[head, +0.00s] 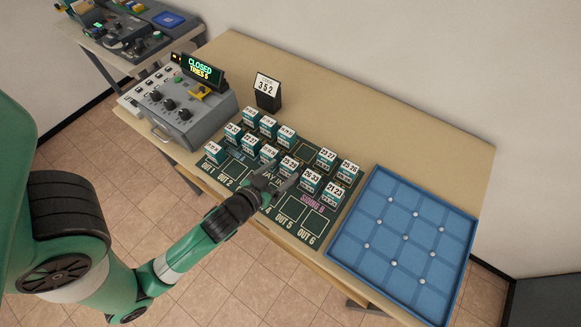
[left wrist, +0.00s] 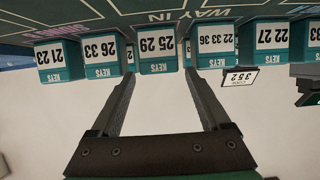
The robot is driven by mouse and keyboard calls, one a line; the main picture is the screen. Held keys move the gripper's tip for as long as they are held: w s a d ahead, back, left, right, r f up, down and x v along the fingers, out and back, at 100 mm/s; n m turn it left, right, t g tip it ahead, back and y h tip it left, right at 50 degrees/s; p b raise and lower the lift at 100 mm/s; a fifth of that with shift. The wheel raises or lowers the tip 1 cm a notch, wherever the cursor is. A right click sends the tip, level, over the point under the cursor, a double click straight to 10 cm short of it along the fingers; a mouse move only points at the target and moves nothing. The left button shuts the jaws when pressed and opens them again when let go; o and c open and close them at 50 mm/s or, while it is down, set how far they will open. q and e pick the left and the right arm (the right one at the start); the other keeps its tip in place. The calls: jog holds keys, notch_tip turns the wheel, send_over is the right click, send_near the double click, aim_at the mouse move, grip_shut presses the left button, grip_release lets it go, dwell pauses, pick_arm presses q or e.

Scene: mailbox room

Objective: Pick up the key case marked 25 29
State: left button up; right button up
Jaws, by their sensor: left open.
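The key case marked 25 29 (head: 289,163) is a small teal box with a white label, standing in a row on the dark green mat. In the left wrist view, which is upside down, the case (left wrist: 157,52) shows its label in line with the gap between my fingers. My left gripper (head: 279,180) is open and empty, its fingertips close to this case. In the left wrist view the fingers (left wrist: 157,77) spread on either side of the case; I cannot tell whether they touch it. My right gripper is not in view.
Case 26 33 (left wrist: 101,49) and case 22 33 36 (left wrist: 213,42) stand close on either side. Several more cases share the mat (head: 285,222). A blue tray (head: 345,262) lies at the right. A grey control box (head: 185,118) and a 352 sign (head: 267,88) stand behind.

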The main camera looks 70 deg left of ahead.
aim_at(294, 160)
pick_arm(q)
jog(key=shift+x, duration=1.15)
jog(key=b+x, duration=0.1)
jog(key=x, duration=0.4)
jog(key=shift+w+a, duration=0.2)
jog(key=shift+w, duration=0.15)
jog(key=shift+c, duration=0.3)
jog(key=c, duration=1.1)
jog(key=shift+c, duration=0.2)
jog(key=shift+r, duration=0.1)
